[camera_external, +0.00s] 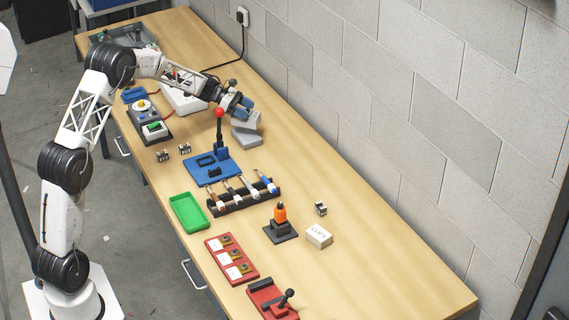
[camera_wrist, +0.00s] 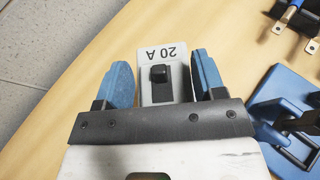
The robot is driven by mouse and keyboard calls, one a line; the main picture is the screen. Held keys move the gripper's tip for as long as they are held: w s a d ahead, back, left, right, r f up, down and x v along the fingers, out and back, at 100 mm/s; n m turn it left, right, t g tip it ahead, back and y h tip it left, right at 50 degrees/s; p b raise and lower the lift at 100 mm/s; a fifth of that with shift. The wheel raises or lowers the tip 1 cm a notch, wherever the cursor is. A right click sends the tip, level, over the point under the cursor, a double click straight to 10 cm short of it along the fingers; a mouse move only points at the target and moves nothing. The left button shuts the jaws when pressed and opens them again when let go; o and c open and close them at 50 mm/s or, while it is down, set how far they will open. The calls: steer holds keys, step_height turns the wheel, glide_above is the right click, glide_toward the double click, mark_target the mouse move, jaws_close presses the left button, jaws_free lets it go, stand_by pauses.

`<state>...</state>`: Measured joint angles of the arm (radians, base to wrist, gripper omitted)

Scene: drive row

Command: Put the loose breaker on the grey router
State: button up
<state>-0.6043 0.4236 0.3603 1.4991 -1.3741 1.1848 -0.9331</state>
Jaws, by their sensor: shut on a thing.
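My gripper (camera_external: 240,104) is shut on the loose breaker (camera_wrist: 158,80), a pale grey block with a black switch and a "20 A" label. The breaker sits between the two blue fingers in the wrist view, and it shows below the fingers in the external view (camera_external: 247,119). The grey router (camera_external: 246,137) is a flat grey block on the table near the wall, right below the breaker in the external view. I cannot tell whether the two touch. The router is not clearly visible in the wrist view.
A blue toggle clamp (camera_external: 210,166) with a red-knobbed lever stands close by; it also shows in the wrist view (camera_wrist: 285,115). The table's right end is clear.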

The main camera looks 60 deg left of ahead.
steer(key=shift+f, duration=0.35)
steer(key=shift+f, duration=1.85)
steer(key=shift+f, duration=0.15)
steer(key=o, duration=1.1)
steer(key=shift+s+a+r, duration=0.15)
steer(key=shift+r, duration=0.05)
steer(key=v, duration=1.1)
steer(key=shift+s+a+r, duration=0.2)
